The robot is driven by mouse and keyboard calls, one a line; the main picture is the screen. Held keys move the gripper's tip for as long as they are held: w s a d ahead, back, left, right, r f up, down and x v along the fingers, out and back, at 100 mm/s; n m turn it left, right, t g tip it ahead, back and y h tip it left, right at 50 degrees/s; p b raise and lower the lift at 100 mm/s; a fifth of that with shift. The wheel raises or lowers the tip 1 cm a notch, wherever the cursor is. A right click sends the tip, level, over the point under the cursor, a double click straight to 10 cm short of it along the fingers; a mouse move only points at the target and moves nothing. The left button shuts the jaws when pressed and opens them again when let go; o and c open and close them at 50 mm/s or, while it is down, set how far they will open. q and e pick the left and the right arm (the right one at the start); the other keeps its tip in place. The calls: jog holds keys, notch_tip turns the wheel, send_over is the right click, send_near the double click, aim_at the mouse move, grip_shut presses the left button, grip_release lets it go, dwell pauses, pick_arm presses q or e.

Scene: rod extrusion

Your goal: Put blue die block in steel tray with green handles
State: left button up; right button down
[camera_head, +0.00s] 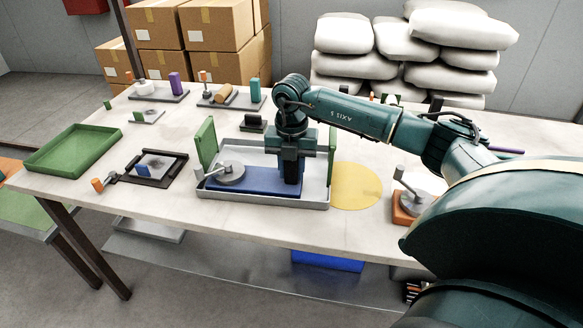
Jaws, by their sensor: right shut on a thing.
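The steel tray with green handles (250,199) stands at the middle of the table, with one upright green handle (207,143) at its left and one at its right. A round grey disc with a knob (231,172) sits at the tray's left. My right gripper (290,180) reaches down into the tray's right part, shut on a dark blue block (290,190) that appears to be the blue die block. The fingers mostly hide it, and I cannot tell whether it touches the tray floor. My left gripper is not in view.
A green tray (75,150) and a dark frame (165,180) lie at the left. A yellow disc (356,186) lies right of the steel tray, near an orange base (401,214) with a grey disc. Trays with small parts stand behind. The front table edge is clear.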

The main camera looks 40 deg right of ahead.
jog(key=c, duration=1.5)
grip_release()
jog(key=shift+f, duration=0.15)
jog(key=shift+c, duration=0.2)
jog(key=o, duration=0.5)
jog(key=shift+c, duration=0.2)
